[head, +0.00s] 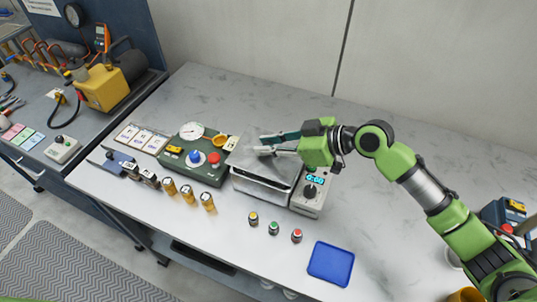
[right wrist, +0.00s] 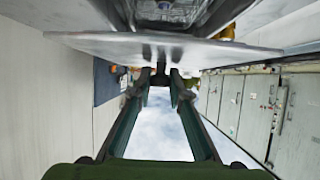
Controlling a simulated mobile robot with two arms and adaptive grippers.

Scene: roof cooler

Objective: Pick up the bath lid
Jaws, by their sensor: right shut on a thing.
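The bath lid (head: 277,168) is a flat grey metal plate over the steel bath (head: 262,193) in the head view. My right gripper (head: 262,146) reaches it from the right and is shut on the lid near its top. In the right wrist view the lid (right wrist: 100,43) shows nearly edge-on, with the fingertips (right wrist: 160,78) at its handle. Behind the lid, the metal inside of the bath (right wrist: 165,12) shows in part. How far the lid stands from the rim is hard to tell. My left gripper is not in view.
A control box with a lit display (head: 311,192) adjoins the bath on the right. A green panel (head: 205,172) with knobs stands on the left. Several small vials (head: 187,193) and capped jars (head: 273,228) stand in front. A blue tray (head: 331,264) lies at the front right. The back counter is clear.

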